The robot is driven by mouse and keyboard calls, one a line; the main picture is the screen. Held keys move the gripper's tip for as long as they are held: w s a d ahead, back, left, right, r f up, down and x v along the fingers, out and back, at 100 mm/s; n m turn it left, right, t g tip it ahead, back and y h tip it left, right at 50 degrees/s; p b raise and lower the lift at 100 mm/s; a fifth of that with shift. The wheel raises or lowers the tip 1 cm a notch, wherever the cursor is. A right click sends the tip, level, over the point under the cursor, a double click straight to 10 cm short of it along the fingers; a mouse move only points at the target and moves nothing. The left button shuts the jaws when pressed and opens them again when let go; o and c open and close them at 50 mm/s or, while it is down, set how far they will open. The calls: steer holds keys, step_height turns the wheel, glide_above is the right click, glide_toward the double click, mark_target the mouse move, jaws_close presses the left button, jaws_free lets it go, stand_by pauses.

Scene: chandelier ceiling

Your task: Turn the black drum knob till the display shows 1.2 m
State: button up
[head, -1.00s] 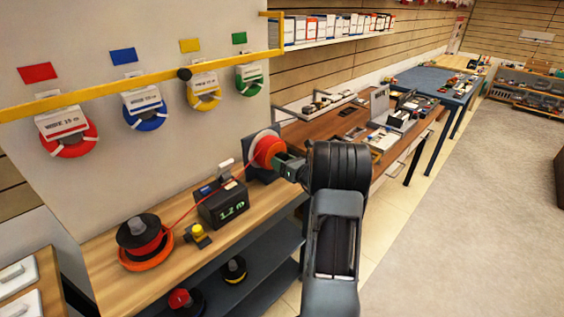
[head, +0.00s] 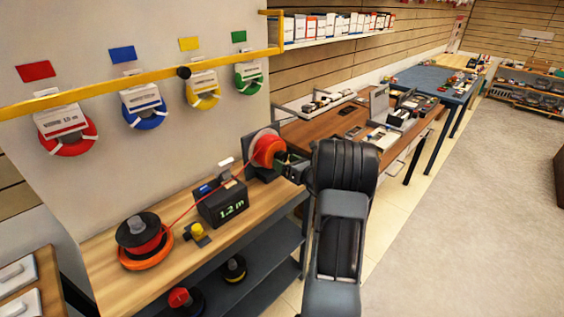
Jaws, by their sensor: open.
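The black box's green display (head: 232,208) reads 1.2 m. A red line runs from the black-flanged supply spool (head: 140,236) on an orange ring, past the box, to the red drum (head: 266,150) with its pale flange at the back right of the wooden bench. The black drum knob (head: 280,160) is a small dark shape at the drum's right side, mostly hidden. My gripper (head: 291,168) is open just right of the drum, beside the knob. The fingers are small and dark here, and I cannot tell whether they touch the knob.
A yellow-topped device (head: 196,231) stands in front of the black box. Colored spools hang above along a yellow rail (head: 130,86). More spools lie on the lower shelf (head: 262,262). A brown table (head: 340,138) stands beyond; open floor lies to the right.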

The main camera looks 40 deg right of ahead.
steer(key=s+d+b, duration=0.1)
steer(key=s+d, duration=0.1)
steer(key=s, duration=0.9)
steer(key=shift+s, duration=0.3)
